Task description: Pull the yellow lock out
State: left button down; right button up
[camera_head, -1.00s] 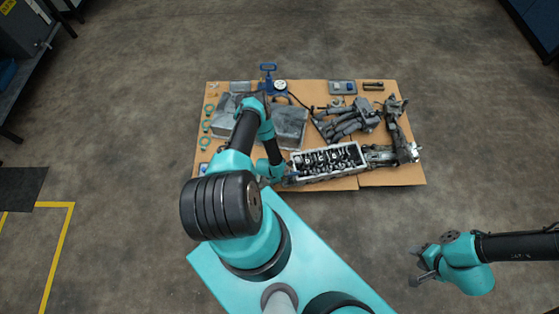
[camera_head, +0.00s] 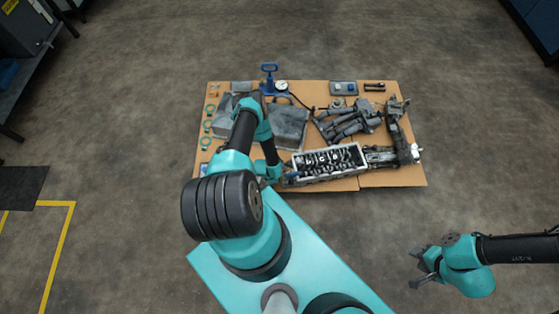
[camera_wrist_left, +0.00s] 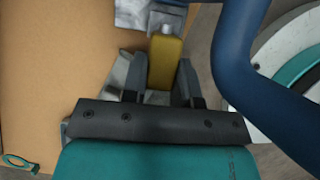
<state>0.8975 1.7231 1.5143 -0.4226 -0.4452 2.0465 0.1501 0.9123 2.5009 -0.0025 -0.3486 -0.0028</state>
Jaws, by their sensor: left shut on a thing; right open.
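The yellow lock (camera_wrist_left: 164,62) shows in the left wrist view between the two grey fingers of my left gripper (camera_wrist_left: 160,80). The fingers are shut on its sides. A light metal pin (camera_wrist_left: 167,30) shows at the lock's upper end, by a grey metal part. In the head view my left gripper (camera_head: 284,179) is small, at the near left end of the long metal block; the lock cannot be made out there. My right gripper (camera_head: 422,268) is open and empty over the floor at the lower right, away from the parts.
A thick dark blue bent tube (camera_wrist_left: 235,60) passes close to the right of my left gripper. The long metal block (camera_head: 325,163) lies on the cardboard (camera_head: 385,177) among several grey parts. A blue pump with a gauge (camera_head: 270,80) stands at the back.

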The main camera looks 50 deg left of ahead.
pick_arm(q)
jog(key=shift+s+a, duration=0.1)
jog(key=shift+s, duration=0.05)
jog(key=c, duration=0.9)
grip_release()
jog(key=v, duration=1.7)
jog(key=shift+r, duration=0.25)
